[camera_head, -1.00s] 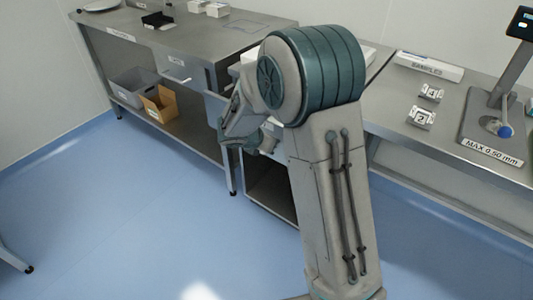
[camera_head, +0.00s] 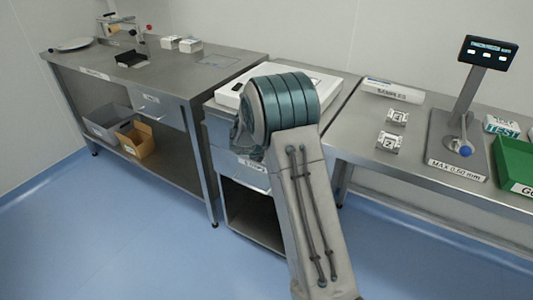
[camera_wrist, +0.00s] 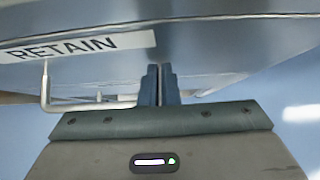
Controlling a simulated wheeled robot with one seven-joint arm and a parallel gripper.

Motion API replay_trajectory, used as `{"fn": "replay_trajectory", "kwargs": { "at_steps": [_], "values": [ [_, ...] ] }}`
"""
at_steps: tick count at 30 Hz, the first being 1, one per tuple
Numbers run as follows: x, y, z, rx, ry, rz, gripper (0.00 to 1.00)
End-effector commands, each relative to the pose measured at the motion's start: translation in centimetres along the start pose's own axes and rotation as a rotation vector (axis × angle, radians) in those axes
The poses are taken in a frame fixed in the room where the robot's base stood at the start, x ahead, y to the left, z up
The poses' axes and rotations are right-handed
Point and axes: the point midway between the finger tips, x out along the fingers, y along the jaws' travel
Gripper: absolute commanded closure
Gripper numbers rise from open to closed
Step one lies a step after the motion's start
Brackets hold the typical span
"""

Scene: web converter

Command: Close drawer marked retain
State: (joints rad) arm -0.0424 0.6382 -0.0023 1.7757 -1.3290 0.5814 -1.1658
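The drawer marked RETAIN fills the upper part of the wrist view, with its grey metal front (camera_wrist: 215,50), white label (camera_wrist: 75,47) and pale bar handle (camera_wrist: 85,105) at the left. My gripper (camera_wrist: 160,72) has its two dark fingers together with only a thin gap, nothing between them. Its tips are at the drawer front, right of the handle; contact cannot be told for sure. In the head view my arm hides the gripper and part of the drawer front (camera_head: 248,172) in the middle cabinet. How far the drawer stands out is unclear.
Another drawer (camera_head: 150,103) is in the left bench, above a grey bin and a cardboard box (camera_head: 136,140). A white device (camera_head: 235,92) stands on the middle cabinet. The right bench holds a gauge stand (camera_head: 462,120) and a green tray (camera_head: 515,165). Blue floor is clear in front.

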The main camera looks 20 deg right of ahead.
Motion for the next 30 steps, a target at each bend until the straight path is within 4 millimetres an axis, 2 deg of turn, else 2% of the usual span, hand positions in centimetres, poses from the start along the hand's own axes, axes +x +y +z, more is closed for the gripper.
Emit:
{"fn": "replay_trajectory", "kwargs": {
  "at_steps": [1,8,14,19,21,24,30],
  "values": [
    [0.2,-0.2,0.6,0.005,-0.009,-0.003,1.0],
    [0.3,-0.5,0.9,0.009,-0.012,-0.006,1.0],
    [-0.5,-0.3,0.0,0.01,-0.012,-0.007,1.0],
    [-2.8,0.6,-2.6,0.001,-0.008,0.002,1.0],
    [-5.0,0.7,-2.0,0.004,-0.009,0.004,1.0],
    [-7.3,0.6,-2.1,0.005,-0.007,0.002,1.0],
    [-10.8,0.3,-2.1,0.007,-0.005,-0.003,1.0]
  ]
}}
